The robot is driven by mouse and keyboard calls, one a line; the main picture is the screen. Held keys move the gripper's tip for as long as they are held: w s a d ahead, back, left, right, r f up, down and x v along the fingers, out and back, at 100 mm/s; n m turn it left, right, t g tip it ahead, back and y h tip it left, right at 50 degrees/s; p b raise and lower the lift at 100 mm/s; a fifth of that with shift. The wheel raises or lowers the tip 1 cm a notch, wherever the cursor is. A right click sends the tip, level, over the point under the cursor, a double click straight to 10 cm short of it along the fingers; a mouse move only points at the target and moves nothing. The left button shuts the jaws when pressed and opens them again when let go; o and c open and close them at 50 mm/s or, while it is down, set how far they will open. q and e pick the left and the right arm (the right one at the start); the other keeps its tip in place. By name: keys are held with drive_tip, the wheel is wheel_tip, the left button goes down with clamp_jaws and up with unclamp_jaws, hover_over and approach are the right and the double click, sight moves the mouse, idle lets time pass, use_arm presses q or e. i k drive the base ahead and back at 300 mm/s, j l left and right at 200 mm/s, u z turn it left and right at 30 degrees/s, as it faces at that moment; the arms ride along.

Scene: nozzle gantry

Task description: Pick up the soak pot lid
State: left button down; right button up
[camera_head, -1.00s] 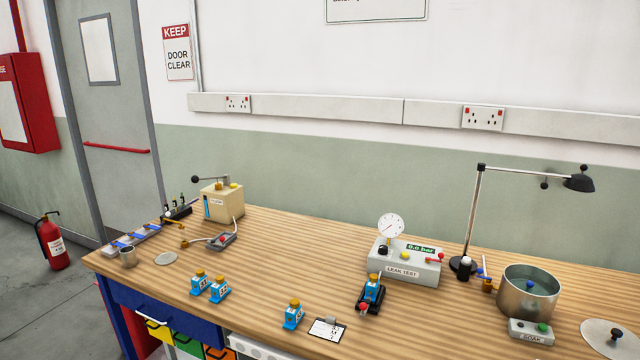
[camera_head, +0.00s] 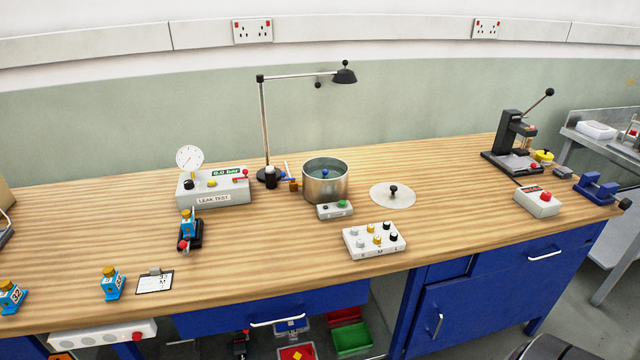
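The soak pot lid (camera_head: 378,199) is a flat, round, light-grey disc with a black knob in its middle. It lies on the wooden bench just right of the soak pot (camera_head: 325,186), apart from it. The soak pot is an open silver metal pot with a blue item inside and a small grey control box (camera_head: 334,210) with a green button at its front. Neither of my grippers can be made out in the head view.
A tray of small knobs (camera_head: 374,240) sits in front of the lid. A lamp (camera_head: 264,125) and leak test box (camera_head: 213,187) stand to the left. A black press (camera_head: 513,145) and white box (camera_head: 537,201) stand at the right. Bench right of the lid is clear.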

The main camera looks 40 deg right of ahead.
sight(388, 195)
drive_tip(key=z, duration=1.65)
drive_tip(key=i+l, duration=0.15)
drive_tip(key=i+z, duration=0.05)
drive_tip(key=i, duration=0.05)
